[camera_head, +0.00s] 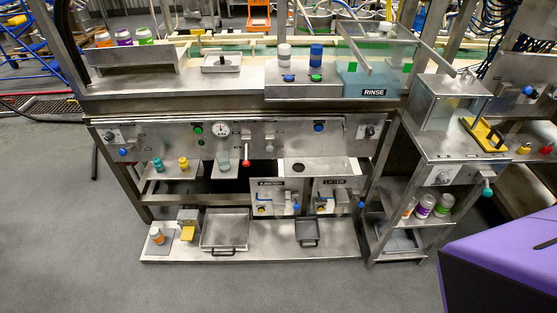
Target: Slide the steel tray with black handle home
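Several pieces here could match the steel tray with black handle, and I cannot tell which one is meant. A small shallow steel tray (211,68) with a dark upright handle (222,61) sits on the upper counter, left of centre. On the bottom shelf stands a larger square steel tray (226,227) with a handle at its front edge. To its right is a smaller, darker tray (309,229) with a dark front handle (309,244). Neither of my grippers shows in the head view.
The steel bench (190,85) carries a RINSE basin (365,85) and a control panel with a gauge (221,129). A side stand (465,148) holds a yellow-handled piece (487,133). A large purple block (510,265) fills the lower right corner. The floor in front is clear.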

